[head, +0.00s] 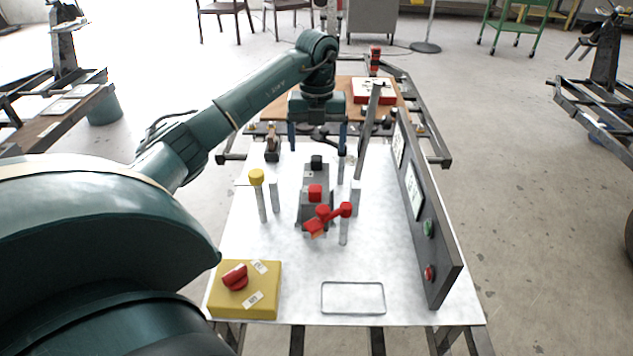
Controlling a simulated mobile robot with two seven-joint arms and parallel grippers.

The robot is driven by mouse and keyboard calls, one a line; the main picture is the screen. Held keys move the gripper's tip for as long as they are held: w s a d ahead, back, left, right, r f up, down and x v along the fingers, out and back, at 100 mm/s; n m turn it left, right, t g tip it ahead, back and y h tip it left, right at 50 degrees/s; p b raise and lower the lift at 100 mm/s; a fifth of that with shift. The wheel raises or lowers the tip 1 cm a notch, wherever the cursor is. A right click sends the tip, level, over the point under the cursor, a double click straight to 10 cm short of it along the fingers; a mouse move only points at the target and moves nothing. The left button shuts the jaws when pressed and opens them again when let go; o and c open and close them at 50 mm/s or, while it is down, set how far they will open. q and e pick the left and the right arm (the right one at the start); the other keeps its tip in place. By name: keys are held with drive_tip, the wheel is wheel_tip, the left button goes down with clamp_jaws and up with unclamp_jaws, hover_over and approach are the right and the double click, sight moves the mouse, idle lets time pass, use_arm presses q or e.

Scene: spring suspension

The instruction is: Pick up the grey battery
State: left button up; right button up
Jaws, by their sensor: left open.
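The grey battery (314,178) stands in the middle of the white tabletop, with a black cap at its far end and a red cap (315,192) at its near end. A red lever piece (333,213) is in front of it and hides part of its near side. My left gripper (317,148) comes in from the left and points down, fingers spread and empty. It is above and beyond the battery's far end, and its exact height is hard to tell. My right gripper does not show.
A yellow-capped post (257,195) and short grey posts flank the battery. A tall rod (368,135) rises at the right, beside a dark panel (435,258) with buttons. A yellow switch box (262,304) is front left. A rectangular outline (352,284) marks the bare front area.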

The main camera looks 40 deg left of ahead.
sight(316, 181)
use_arm(q)
wheel_tip(316, 181, down, 13)
drive_tip(key=shift+s+a+f+b, duration=0.1)
drive_tip(key=shift+s+b, duration=0.05)
drive_tip(key=shift+b, duration=0.55)
drive_tip(key=shift+c, duration=0.4)
clamp_jaws()
drive_tip(key=shift+r, duration=0.35)
